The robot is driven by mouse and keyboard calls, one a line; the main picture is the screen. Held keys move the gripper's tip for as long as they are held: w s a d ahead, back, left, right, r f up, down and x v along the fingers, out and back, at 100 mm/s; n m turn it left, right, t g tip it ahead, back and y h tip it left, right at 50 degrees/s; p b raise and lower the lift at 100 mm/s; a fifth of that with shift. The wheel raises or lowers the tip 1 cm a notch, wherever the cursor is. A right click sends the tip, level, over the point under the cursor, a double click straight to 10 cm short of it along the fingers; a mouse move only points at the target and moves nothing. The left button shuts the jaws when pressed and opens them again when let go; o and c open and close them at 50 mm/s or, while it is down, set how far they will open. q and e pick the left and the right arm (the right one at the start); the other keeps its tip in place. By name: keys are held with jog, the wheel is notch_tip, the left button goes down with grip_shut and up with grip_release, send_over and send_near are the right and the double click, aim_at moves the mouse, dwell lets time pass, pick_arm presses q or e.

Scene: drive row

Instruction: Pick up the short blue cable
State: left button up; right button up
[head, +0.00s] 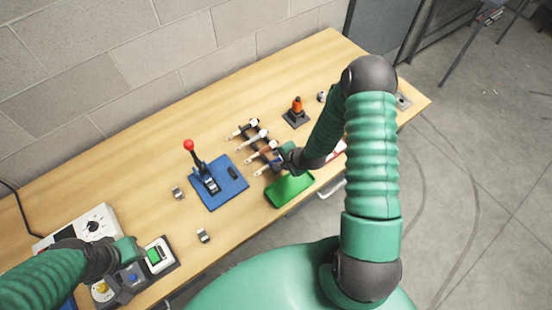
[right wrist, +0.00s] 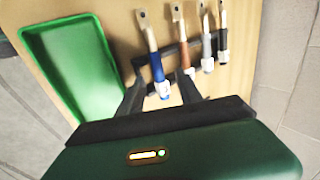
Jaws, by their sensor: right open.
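The short blue cable (right wrist: 157,68) has a blue middle and pale ends and lies across a dark rack (right wrist: 198,48). In the head view the blue cable (head: 268,148) is the one nearest the green tray (head: 290,190), partly behind my right gripper (head: 280,158). In the right wrist view my right gripper (right wrist: 160,88) is open, with a finger on each side of the blue cable near its lower end. I cannot tell whether the fingers touch it. My left gripper (head: 128,250) is by the button box at the lower left; its jaws are not clear.
Brown, grey and black cables lie beside the blue one on the rack. A blue mat (head: 222,192) with a red-knobbed lever stands to the left. An orange-topped part (head: 297,107) stands behind. A button box (head: 158,254) is at the lower left. The table's front edge is near the tray.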

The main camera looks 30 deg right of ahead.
jog(key=shift+x, duration=1.1)
jog(key=shift+d+f, duration=0.1)
jog(key=shift+f, duration=0.3)
jog(key=shift+w, duration=0.1)
jog(key=shift+a, duration=0.25)
jog(key=c, duration=0.5)
jog(key=shift+r, duration=0.1)
grip_shut()
jog(key=shift+d, duration=0.15)
